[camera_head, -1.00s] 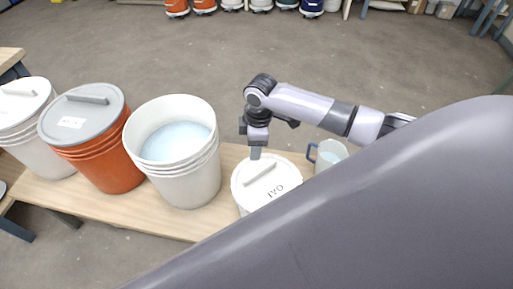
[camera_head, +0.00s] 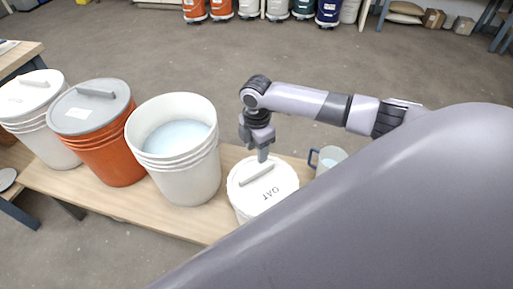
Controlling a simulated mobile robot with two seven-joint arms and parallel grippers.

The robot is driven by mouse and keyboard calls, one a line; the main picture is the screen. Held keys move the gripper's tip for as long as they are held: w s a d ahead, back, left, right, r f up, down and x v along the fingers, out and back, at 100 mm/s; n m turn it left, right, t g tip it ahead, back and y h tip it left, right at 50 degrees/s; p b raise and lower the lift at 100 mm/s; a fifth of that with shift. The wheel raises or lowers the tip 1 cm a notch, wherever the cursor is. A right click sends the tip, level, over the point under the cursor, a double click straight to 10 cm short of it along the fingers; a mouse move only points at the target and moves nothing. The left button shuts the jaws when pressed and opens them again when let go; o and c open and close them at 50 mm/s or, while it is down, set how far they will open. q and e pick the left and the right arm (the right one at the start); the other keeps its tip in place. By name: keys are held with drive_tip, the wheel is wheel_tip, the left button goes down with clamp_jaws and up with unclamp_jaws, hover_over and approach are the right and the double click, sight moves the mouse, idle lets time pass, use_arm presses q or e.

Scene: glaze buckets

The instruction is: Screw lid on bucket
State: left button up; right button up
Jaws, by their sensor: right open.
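A white lid (camera_head: 280,178) with a bar handle (camera_head: 259,174) and dark lettering that looks like "OAT" sits at the right part of the wooden table. White sides show below it, but their lower part is hidden behind my own body, so I cannot tell how it is seated. My right gripper (camera_head: 262,157) points down, open, at the far edge of the lid by the handle's end. I cannot tell whether it touches. An open white bucket (camera_head: 182,178) with pale blue contents stands left of the lid. My left gripper is not in view.
An orange bucket with a grey lid (camera_head: 92,105) and a white lidded bucket (camera_head: 33,95) stand farther left on the table (camera_head: 150,212). A mug (camera_head: 330,158) stands right of the white lid. Several buckets line the back; the floor (camera_head: 290,55) between is clear.

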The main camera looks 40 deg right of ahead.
drive_tip(key=b, duration=0.6)
hover_over(258, 171)
drive_tip(key=shift+w+a+f, duration=0.1)
drive_tip(key=shift+w+f, duration=0.05)
drive_tip(key=shift+f, duration=2.55)
drive_tip(key=shift+f+b, duration=0.65)
drive_tip(key=shift+f, duration=1)
drive_tip(key=shift+f+b, duration=0.45)
drive_tip(key=shift+f, duration=0.45)
clamp_jaws()
drive_tip(key=shift+s+f, duration=0.15)
drive_tip(key=shift+s, duration=0.05)
